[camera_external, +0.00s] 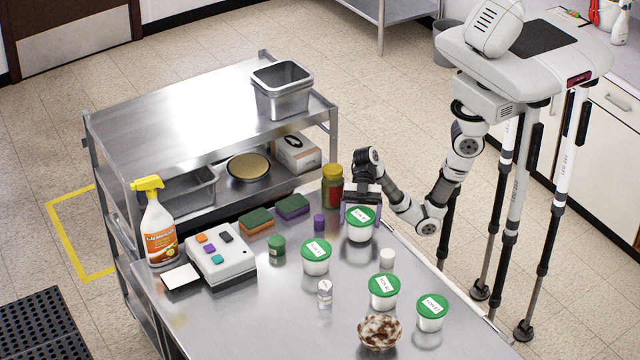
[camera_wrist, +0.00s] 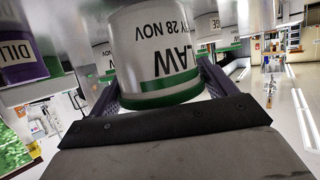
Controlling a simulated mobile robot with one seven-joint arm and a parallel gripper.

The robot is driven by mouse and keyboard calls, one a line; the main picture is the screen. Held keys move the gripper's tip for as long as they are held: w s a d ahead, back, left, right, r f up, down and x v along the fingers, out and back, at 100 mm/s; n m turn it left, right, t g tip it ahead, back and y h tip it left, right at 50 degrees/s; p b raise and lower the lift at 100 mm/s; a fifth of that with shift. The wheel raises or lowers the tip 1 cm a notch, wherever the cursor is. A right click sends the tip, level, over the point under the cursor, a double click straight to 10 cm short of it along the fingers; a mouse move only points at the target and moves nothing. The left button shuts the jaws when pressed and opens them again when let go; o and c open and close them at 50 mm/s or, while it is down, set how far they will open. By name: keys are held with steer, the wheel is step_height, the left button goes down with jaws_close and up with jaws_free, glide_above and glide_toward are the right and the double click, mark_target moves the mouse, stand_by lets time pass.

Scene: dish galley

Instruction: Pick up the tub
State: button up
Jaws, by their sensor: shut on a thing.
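My gripper (camera_external: 361,209) is at the far right part of the steel table, its two fingers on either side of a white tub (camera_external: 359,232) with a green lid. It is shut on this tub, which looks upright. In the wrist view the picture is upside down; the tub (camera_wrist: 155,45) fills the space between the fingers of my gripper (camera_wrist: 160,85), with "LAW" and "28 NOV" readable on its label. Similar green-lidded tubs stand at the middle (camera_external: 316,258), front (camera_external: 384,292) and right (camera_external: 430,313). I cannot tell whether the held tub touches the table.
A red jar with a yellow lid (camera_external: 332,188) stands close left of my gripper, with a small purple-lidded jar (camera_external: 319,223) nearby. A white jar (camera_external: 387,259) and a speckled bowl (camera_external: 379,332) are nearer the front. A steel shelf cart (camera_external: 200,115) stands behind.

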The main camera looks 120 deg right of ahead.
step_height(320, 180, up, 12)
steer(key=p, duration=0.9)
step_height(320, 180, up, 6)
steer(key=b, duration=0.2)
glide_above(361, 215)
steer(key=shift+r, duration=0.4)
steer(key=shift+d, duration=0.15)
